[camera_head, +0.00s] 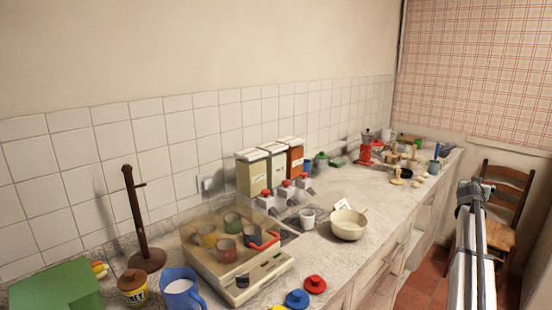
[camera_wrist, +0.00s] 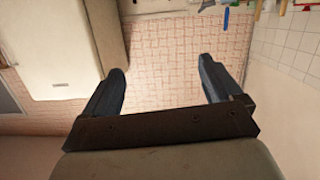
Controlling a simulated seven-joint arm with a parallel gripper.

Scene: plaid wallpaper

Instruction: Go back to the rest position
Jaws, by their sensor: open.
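My gripper (camera_wrist: 165,80) is open and empty in the wrist view, its two dark fingers wide apart. Past the fingers there is only a pinkish tiled surface, with nothing between them. In the head view my arm rises at the lower right, in front of the counter's right side and the chair. The fingertips cannot be made out there. The arm is apart from the things on the counter.
A long counter (camera_head: 330,195) runs along the tiled wall. It bears a cream bowl (camera_head: 348,224), a clear-lidded box (camera_head: 238,285) with several cups, a blue jug (camera_head: 181,290) and canisters (camera_head: 250,175). A wooden chair (camera_head: 507,190) stands at the right. The floor between is clear.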

